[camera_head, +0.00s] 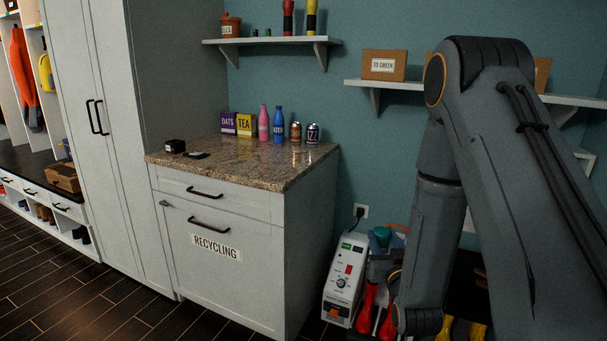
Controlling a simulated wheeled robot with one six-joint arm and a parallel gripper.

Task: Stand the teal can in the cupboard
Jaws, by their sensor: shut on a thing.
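A teal can (381,238), small and partly covered, shows at the lower right beside my arm. My gripper (381,266) is the dark shape just below it, partly hidden by my own arm. It is shut on the can; the fingertips are hard to make out. A tall white cupboard (125,150) with dark handles stands at the left, its doors shut. A low white cabinet (232,235) marked RECYCLING stands to its right, also shut. Which of them is the task's cupboard I cannot tell.
The granite counter (235,165) holds boxes, bottles and two cans at its back. A white machine (343,283) and red-handled tools (368,308) crowd the floor near my gripper. Wall shelves (270,40) hang above. The dark floor (85,300) at the left front is clear.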

